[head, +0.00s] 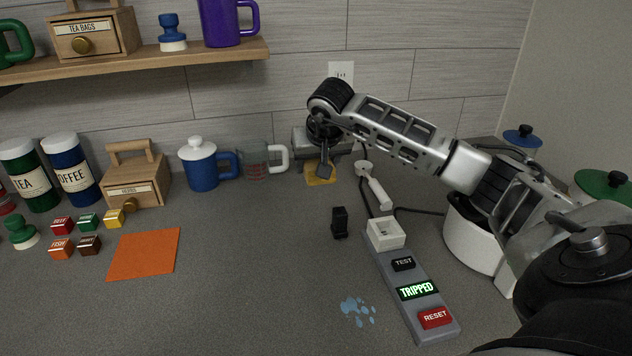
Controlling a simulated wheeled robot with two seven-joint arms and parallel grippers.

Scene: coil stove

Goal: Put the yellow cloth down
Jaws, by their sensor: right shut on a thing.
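The yellow cloth (320,179) is at the back of the counter, just below my right gripper (322,170). My right gripper is shut on the cloth, and the fingers and wrist hide part of it. I cannot tell whether the cloth touches the counter. My left gripper is not in view.
An orange cloth (146,253) lies flat at left. A blue mug (203,168) and a glass mug (255,163) stand left of the gripper. A power strip (427,319) reading "TRIPPED", a black block (340,222) and a blue spill (357,309) are nearer.

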